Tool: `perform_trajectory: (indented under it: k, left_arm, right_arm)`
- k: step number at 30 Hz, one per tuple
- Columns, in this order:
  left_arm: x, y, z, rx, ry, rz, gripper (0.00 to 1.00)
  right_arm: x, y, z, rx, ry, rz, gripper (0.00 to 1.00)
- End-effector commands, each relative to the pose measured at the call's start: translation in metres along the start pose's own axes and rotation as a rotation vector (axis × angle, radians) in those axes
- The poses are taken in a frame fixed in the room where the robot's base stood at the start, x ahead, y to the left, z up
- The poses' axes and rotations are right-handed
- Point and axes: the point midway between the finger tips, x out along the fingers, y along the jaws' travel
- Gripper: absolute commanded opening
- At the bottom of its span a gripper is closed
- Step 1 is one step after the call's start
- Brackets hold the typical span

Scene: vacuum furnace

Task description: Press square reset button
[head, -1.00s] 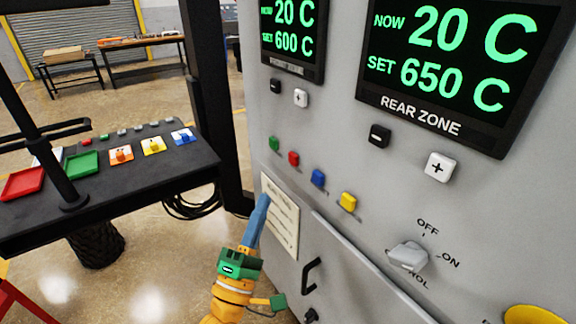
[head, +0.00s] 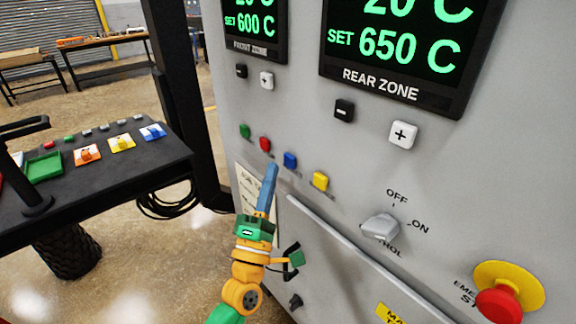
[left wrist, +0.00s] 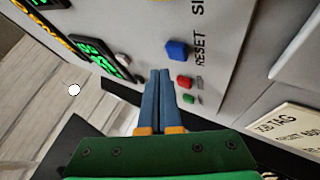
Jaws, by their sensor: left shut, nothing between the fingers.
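The blue square button (head: 290,160) is on the grey furnace panel, in a row with green, red and yellow ones. In the left wrist view the blue button (left wrist: 177,50) has the word RESET beside it. My left gripper (head: 273,168) is shut and empty, its blue fingers pointing up toward the row. In the head view the fingertips show just below and left of the blue button. In the left wrist view the fingertips (left wrist: 160,72) show below and left of it, apparently with a gap. My right gripper is not in view.
The red button (head: 265,144), green button (head: 244,131) and yellow button (head: 320,181) are close by. A rotary switch (head: 380,227) and a red emergency stop (head: 499,304) are to the right. A dark console (head: 120,165) stands at the left.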

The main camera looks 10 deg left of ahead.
Motion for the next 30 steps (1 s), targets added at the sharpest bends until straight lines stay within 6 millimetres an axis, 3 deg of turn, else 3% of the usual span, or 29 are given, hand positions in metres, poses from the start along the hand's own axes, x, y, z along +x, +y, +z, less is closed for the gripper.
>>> perform_trajectory:
  k: [30]
  left_arm:
    - [0.0068, -0.0046, 0.0054, 0.000, -0.001, -0.001, 0.00]
  right_arm:
    - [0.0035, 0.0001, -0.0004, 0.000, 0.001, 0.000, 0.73]
